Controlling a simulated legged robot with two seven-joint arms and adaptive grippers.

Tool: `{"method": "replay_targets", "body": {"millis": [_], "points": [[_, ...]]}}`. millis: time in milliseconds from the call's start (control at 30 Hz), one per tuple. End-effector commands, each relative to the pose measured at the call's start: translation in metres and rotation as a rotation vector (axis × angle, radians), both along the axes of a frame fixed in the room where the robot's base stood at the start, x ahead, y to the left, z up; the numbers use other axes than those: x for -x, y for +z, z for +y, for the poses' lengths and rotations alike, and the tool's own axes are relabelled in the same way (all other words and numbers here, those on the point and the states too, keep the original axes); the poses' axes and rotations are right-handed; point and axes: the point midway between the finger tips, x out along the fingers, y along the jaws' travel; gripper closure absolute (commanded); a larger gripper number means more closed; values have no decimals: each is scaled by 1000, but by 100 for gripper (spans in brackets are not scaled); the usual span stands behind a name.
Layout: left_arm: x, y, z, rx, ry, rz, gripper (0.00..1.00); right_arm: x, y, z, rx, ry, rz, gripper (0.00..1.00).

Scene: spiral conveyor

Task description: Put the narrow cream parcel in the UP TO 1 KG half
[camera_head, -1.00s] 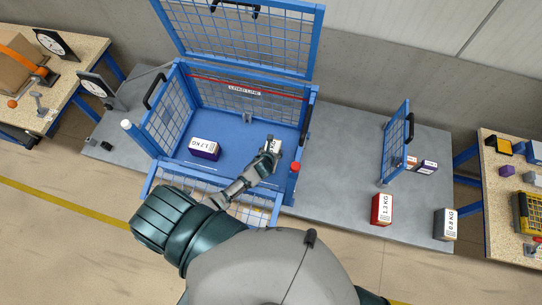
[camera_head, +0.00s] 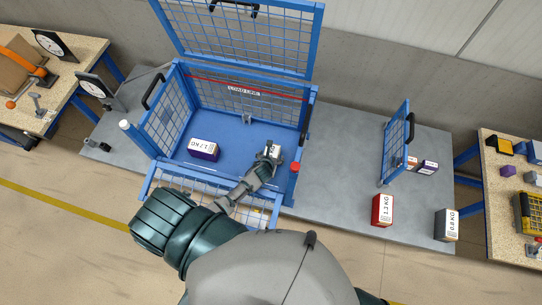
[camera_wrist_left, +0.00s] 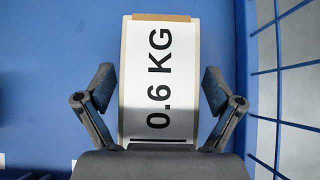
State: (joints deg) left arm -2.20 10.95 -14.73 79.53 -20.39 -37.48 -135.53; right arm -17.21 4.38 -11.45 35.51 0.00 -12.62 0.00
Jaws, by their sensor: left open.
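The narrow cream parcel (camera_wrist_left: 160,75), labelled 0.6 KG, lies on the blue floor in the right part of the blue cage, close to its right mesh wall. It also shows in the head view (camera_head: 275,150), partly hidden by my gripper. My left gripper (camera_head: 271,157) is over it and open. In the left wrist view its fingers (camera_wrist_left: 158,90) stand on both sides of the parcel, with a small gap on each side. No UP TO 1 KG marking is legible. My right gripper is out of view.
A purple parcel labelled 1.7 KG (camera_head: 203,148) lies in the cage's left part. The cage (camera_head: 312,110) has its mesh lid raised. A red button (camera_head: 295,167) is at its right front corner. Red (camera_head: 382,210) and grey (camera_head: 446,225) parcels stand on the grey table to the right.

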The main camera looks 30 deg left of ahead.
Motion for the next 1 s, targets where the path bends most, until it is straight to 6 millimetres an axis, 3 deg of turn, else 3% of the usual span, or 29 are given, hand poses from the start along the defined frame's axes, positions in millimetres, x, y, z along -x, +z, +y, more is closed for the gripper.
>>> {"method": "replay_targets", "body": {"millis": [167, 700, 1000], "points": [[4, 7, -1, -1, -1, -1, 8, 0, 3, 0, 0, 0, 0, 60], [74, 81, -18, 0, 0, -2, 8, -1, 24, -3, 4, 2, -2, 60], [81, 87, -20, 0, 1, 0, 8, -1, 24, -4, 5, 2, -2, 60]]}}
